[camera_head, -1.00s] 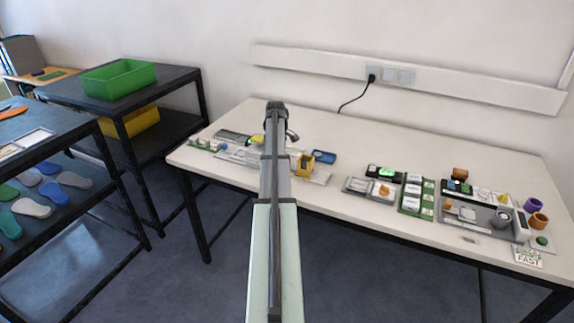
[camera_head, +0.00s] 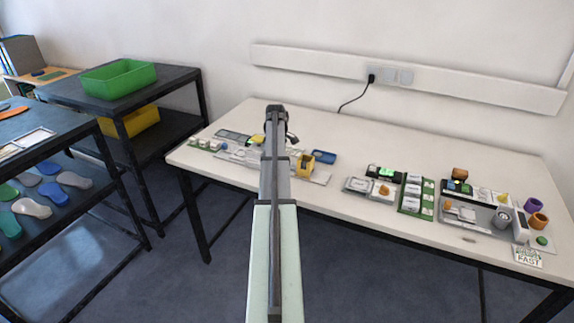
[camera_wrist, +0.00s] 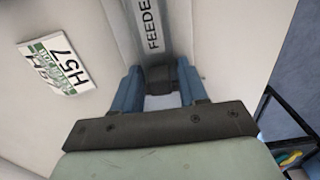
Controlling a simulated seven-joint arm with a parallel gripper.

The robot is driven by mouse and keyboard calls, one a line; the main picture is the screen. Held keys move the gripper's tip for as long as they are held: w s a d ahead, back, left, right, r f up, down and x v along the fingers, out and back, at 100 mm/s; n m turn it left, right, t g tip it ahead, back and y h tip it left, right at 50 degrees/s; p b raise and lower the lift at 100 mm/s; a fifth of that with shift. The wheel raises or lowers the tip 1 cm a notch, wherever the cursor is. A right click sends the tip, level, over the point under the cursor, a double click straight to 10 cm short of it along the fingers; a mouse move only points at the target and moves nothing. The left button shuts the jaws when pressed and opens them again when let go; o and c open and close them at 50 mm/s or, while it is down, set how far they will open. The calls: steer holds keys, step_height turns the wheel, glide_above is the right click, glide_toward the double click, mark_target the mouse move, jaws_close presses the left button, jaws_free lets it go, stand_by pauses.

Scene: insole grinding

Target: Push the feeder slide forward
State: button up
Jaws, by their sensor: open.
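The feeder slide is a long grey bar (camera_wrist: 151,30) lettered "FEEDE…" in the wrist view, its last letter cut off by the frame. A dark block (camera_wrist: 160,75) sits at its near end. My gripper (camera_wrist: 160,90) has two blue fingers spread apart, one on each side of the dark block. I cannot tell whether they touch it. In the head view my gripper (camera_head: 277,140) is over the left half of the table, and my arm hides much of the feeder there.
Trays and parts fill the table's right side. The table's back strip (camera_head: 400,150) is clear.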

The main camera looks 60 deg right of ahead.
mark_target(291, 166)
steer(key=c, duration=0.4)
steer(key=shift+s, duration=0.1)
steer(key=shift+c, duration=0.2)
steer(key=shift+s, duration=2.95)
steer(key=o, duration=0.4)
steer(key=shift+s, duration=0.1)
steer(key=shift+o, duration=0.2)
